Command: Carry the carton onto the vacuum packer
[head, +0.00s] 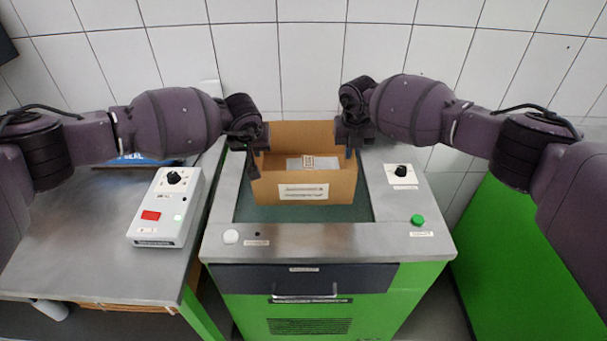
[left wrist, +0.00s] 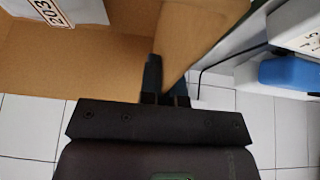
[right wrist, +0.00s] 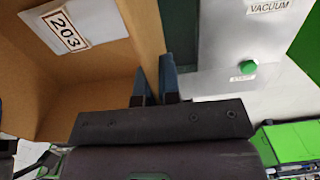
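The carton (head: 303,190) is an open brown box with a white label on its front and a card marked 203 inside. It is upright over the dark green recess in the steel top of the vacuum packer (head: 330,238). I cannot tell whether its base touches the recess. My left gripper (head: 256,160) is at its left wall, with the wall between the fingers in the left wrist view (left wrist: 166,85). My right gripper (head: 350,147) is at its right wall, with the wall between the fingers in the right wrist view (right wrist: 154,82).
A white control box (head: 167,208) with a knob and red display stands on the steel table (head: 75,245) to the left. The packer's top has a black knob (head: 401,171), a green button (head: 417,220) and a white button (head: 231,236). A tiled wall is behind.

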